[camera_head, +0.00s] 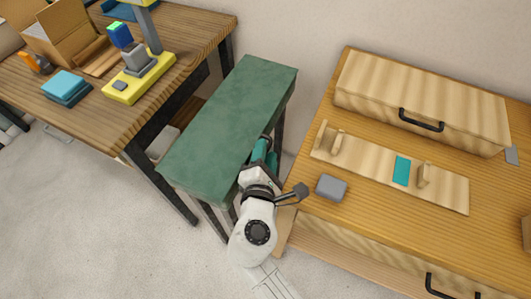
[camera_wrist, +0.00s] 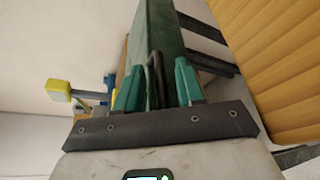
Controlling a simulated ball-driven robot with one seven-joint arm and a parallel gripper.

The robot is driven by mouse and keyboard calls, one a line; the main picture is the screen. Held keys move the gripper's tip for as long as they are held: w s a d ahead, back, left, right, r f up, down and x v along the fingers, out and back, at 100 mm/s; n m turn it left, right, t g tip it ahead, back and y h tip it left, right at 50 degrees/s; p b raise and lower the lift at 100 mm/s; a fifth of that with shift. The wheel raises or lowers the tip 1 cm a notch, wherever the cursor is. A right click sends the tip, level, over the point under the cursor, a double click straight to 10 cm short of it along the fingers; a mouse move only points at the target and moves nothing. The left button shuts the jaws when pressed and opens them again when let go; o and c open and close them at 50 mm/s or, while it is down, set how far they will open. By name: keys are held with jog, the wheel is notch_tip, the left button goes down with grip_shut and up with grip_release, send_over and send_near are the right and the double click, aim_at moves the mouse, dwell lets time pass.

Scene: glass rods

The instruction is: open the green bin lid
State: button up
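The green bin lid (camera_head: 232,115) is a long flat green slab on dark legs, between the wooden table and the wooden cabinet. It lies flat, and the inside of any bin beneath it is hidden. My gripper (camera_head: 263,152) is at the lid's right edge. In the wrist view my gripper (camera_wrist: 158,66) has its two teal fingers apart. A black handle (camera_wrist: 154,80) stands between them, in front of the green surface (camera_wrist: 158,28). Contact between fingers and handle cannot be made out.
The wooden cabinet (camera_head: 400,240) at right holds a grey block (camera_head: 331,187), a wooden rack (camera_head: 450,188) and a box (camera_head: 420,92) with a black handle. The wooden table (camera_head: 195,35) at left carries a yellow-based stand (camera_head: 125,92) and an open carton (camera_head: 65,33). Floor is clear at lower left.

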grip_shut()
dwell(0.4)
